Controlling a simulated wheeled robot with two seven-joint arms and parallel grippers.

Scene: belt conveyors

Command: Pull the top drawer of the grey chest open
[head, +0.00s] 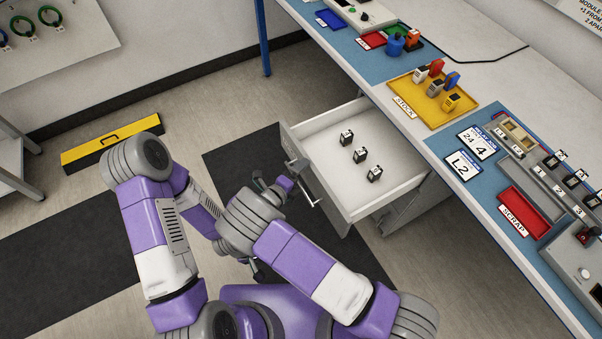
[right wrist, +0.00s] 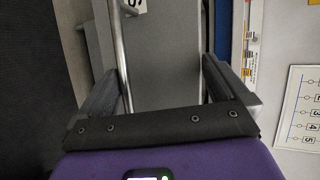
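The grey chest (head: 408,211) stands under the worktop, its top drawer (head: 388,194) pulled well out. Several small black labelled blocks lie inside, including one (head: 375,174) near the front. The silver handle (head: 312,196) is on the drawer's front face. My right gripper (head: 283,186) is beside the handle, partly hidden by its own wrist. In the right wrist view its fingers (right wrist: 170,88) are wide apart, with metal bars and a grey face between and beyond them; contact is unclear. My left gripper (head: 257,271) is low beneath the arms, mostly hidden.
The worktop (head: 490,214) runs diagonally above the chest, with a yellow stock tray (head: 432,110) and a red scrap tray (head: 530,213). Dark mats (head: 70,235) cover part of the floor.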

